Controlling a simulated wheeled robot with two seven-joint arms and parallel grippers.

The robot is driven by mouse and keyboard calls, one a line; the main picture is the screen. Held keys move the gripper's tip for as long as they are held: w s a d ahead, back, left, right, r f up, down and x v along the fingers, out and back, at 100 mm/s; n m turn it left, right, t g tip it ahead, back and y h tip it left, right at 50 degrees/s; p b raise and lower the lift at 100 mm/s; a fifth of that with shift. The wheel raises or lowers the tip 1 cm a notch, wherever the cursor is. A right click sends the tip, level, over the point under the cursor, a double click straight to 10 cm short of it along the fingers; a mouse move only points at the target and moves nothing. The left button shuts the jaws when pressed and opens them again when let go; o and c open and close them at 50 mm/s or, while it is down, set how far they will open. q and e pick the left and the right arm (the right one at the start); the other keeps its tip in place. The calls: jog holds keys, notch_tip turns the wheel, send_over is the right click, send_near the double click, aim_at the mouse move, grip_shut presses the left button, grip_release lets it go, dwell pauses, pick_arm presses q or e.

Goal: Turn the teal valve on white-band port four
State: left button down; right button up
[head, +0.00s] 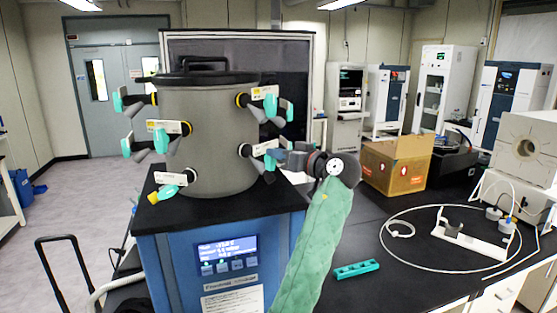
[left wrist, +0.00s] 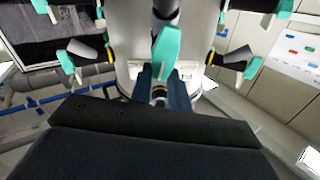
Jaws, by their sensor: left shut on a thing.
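The grey drum (head: 212,135) carries several side ports with teal valves, some with yellow bands and some with white ones. In the left wrist view the two dark blue fingers (left wrist: 164,92) close around the port's end, beside a white label plate (left wrist: 188,68). My right gripper is not in view.
An upper right teal valve (head: 287,109) sits close above my gripper. A lower left valve (head: 168,192) hangs near the blue dryer base (head: 215,270). A cardboard box (head: 397,163) stands on the black bench to the right, with a teal rack (head: 356,269) nearer.

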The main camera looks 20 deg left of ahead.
pick_arm(q)
jog(key=shift+w+d+f+m+b, duration=0.15)
jog(key=shift+m+b, duration=0.45)
jog(key=shift+m, duration=1.05)
jog(key=shift+w+d+f+m+b, duration=0.1)
jog(key=shift+w+m+b, duration=0.35)
jog(key=shift+m, duration=1.15)
jog(key=shift+w+d+f+m+b, duration=0.15)
jog(key=shift+m+b, duration=0.55)
jog(key=shift+m, duration=0.95)
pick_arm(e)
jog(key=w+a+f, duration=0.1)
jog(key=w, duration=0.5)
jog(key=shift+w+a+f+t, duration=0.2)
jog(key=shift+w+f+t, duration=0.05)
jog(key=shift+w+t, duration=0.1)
pick_arm(q)
jog(key=c, duration=1.3)
grip_release()
jog(key=shift+f, duration=0.1)
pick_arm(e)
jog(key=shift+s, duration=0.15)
pick_arm(q)
jog(key=shift+f, duration=0.1)
